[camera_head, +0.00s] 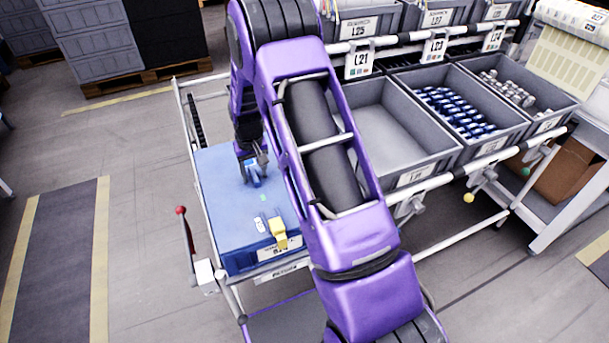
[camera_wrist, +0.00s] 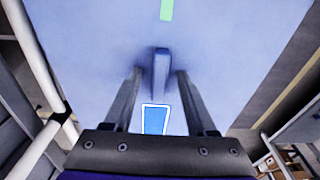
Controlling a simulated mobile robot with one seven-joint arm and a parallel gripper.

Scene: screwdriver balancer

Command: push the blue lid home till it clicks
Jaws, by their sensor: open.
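The blue lid (camera_head: 226,205) is the broad flat top of a blue box on a cart, left of my arm. It fills most of the wrist view (camera_wrist: 225,50). I cannot tell whether it sits flush, as my arm hides part of its right side. My gripper (camera_head: 252,170) points down over its far half. In the wrist view my gripper (camera_wrist: 158,75) is open, with its two fingers apart. A narrow blue-grey upright piece (camera_wrist: 161,72) shows between the fingertips; I cannot tell whether they touch it. A white-edged blue patch (camera_wrist: 155,119) lies nearer the palm.
A yellow block (camera_head: 278,233) is at the lid's near edge, beside a small white label (camera_head: 260,224). A red-knobbed lever (camera_head: 187,230) stands left of the cart. Grey bins (camera_head: 375,135) line the rack on the right. The floor at left is clear.

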